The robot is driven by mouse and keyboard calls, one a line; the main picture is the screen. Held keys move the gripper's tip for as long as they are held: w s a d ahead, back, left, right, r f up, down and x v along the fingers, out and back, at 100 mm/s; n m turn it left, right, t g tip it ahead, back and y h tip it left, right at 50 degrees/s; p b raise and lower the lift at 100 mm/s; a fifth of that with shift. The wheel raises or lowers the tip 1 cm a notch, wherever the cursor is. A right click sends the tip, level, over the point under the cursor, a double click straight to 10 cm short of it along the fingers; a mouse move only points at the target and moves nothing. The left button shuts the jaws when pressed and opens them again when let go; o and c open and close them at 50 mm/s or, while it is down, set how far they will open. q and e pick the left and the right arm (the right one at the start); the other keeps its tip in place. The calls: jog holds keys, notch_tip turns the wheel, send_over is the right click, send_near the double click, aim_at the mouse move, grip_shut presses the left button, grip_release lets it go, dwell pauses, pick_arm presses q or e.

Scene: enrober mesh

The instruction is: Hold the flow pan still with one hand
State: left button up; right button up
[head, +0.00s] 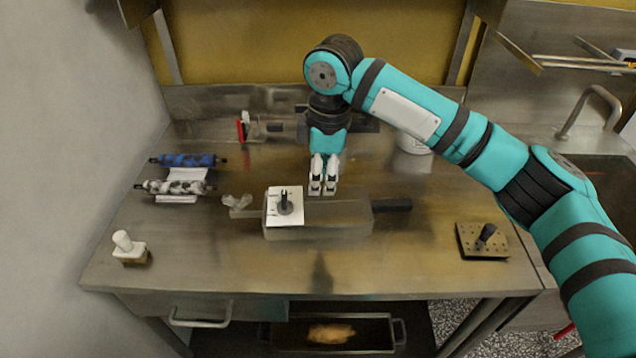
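The flow pan appears to be the low metal box (345,212) in the middle of the steel bench, with a dark handle sticking out to the right. A white plate with an upright black knob (285,203) sits over its left end. My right gripper (323,191) points straight down at the pan's far edge, just right of the white plate. Its two pale fingers are close together. I cannot tell whether they touch the pan or have anything between them. My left gripper is not in view.
Two rollers, blue (187,160) and speckled (178,187), lie at the left. A white-knobbed block (129,247) stands front left. A perforated plate with a black knob (482,240) lies front right. A white container (413,144) stands behind my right arm. The bench front is clear.

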aim_at(318, 226)
jog(key=shift+n+g+h, duration=0.3)
jog(key=shift+h, duration=0.1)
jog(key=f, duration=0.4)
jog(key=s+f, duration=0.1)
jog(key=f, duration=0.3)
jog(key=s+f, duration=0.1)
jog(key=f, duration=0.3)
jog(key=shift+a+f, duration=0.25)
jog(key=shift+a, duration=0.05)
jog(key=shift+c, duration=0.4)
grip_shut()
